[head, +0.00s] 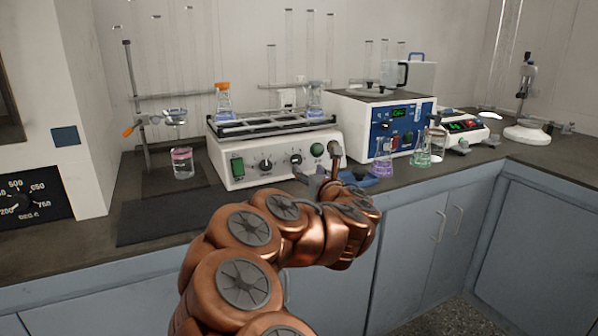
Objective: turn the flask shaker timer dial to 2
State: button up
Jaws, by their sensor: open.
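The flask shaker (225,172) is a white box on the dark bench, with a railed platform on top holding flasks. Its front has a green switch (237,168), a dark dial with a light mark (266,165), a smaller dark knob (296,160) and a round green button (317,150). I cannot read the labels, so which knob is the timer dial and where it points cannot be told. My gripper (326,172) is open near the shaker's front right corner, to the right of the knobs. Its fingers are small and partly hidden by my arm; contact is not clear.
A blue-fronted instrument (372,128) stands right of the shaker, with purple (382,160) and green (423,154) flasks before it. A beaker with pink liquid (182,163) stands left. A dark mat (165,218) lies clear at the front left.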

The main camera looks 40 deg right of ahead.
aim_at(297, 160)
jog(key=shift+b+x, duration=0.4)
jog(key=shift+x, duration=3.5)
jog(key=shift+c, duration=0.2)
grip_shut()
